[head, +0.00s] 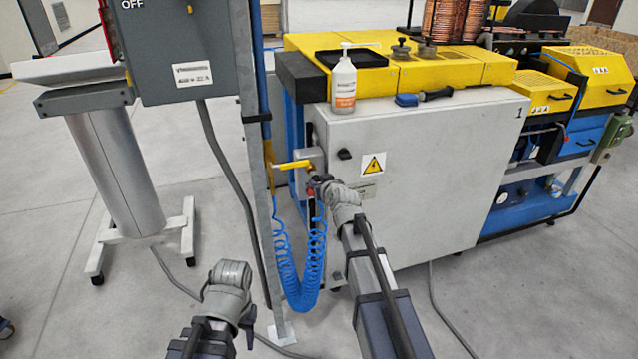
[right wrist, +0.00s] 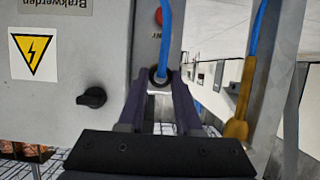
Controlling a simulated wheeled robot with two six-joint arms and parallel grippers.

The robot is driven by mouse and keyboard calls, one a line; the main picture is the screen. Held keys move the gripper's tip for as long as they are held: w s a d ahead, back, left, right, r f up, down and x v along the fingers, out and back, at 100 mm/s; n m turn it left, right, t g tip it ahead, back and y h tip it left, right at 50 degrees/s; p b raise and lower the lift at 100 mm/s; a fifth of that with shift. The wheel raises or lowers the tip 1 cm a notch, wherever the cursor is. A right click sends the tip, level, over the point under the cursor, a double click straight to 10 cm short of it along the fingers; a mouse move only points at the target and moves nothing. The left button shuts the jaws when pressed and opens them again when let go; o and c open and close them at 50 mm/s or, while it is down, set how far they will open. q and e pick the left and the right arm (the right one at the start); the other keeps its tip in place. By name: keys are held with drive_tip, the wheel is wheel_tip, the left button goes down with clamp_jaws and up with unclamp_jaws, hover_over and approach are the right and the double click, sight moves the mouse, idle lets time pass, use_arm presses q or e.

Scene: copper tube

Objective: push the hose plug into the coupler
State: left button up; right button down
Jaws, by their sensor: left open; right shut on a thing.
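My right gripper (head: 317,182) is at the cabinet's left edge, shut on the hose plug (right wrist: 158,76), a dark ring-like end on the blue hose (right wrist: 166,35). In the head view the coiled blue hose (head: 303,298) hangs below in a loop. The yellow-handled fitting with a brass end (head: 294,165), seemingly the coupler, is just above and left of my right gripper. Whether plug and coupler touch is hidden. The right wrist view also shows my right gripper (right wrist: 160,85). My left gripper (head: 249,326) is low at the front, empty, its fingers barely visible.
A grey cabinet (head: 430,175) with a black knob (head: 344,154) stands behind my right gripper. A grey post (head: 258,190) rises left of it, with a yellow hose fitting (right wrist: 237,128) beside it.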

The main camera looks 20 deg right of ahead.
drive_tip(key=shift+w, duration=0.8)
drive_tip(key=c, duration=0.5)
unclamp_jaws()
drive_tip(key=shift+s, duration=0.1)
drive_tip(key=p+v, duration=0.3)
drive_tip(key=v, duration=0.5)
drive_tip(key=s+a+f+n+g+y+p, duration=0.1)
drive_tip(key=s+a+f+g+p, duration=0.2)
drive_tip(key=s+a, duration=0.4)
drive_tip(key=s+a+f+n+g+y+p, duration=0.1)
drive_tip(key=s+a+f+n+g+p, duration=0.1)
drive_tip(key=s+a+g, duration=0.5)
drive_tip(key=s+a+g+h+p, duration=0.1)
drive_tip(key=s, duration=0.4)
drive_tip(key=s+a+g+h, duration=0.1)
drive_tip(key=s, duration=0.5)
drive_tip(key=s+a+g+h+p, duration=0.1)
drive_tip(key=s+g, duration=0.1)
drive_tip(key=s, duration=0.3)
drive_tip(key=shift+s+f+h+p, duration=0.2)
drive_tip(key=shift+f+h+p, duration=0.15)
drive_tip(key=shift+f+h, duration=0.05)
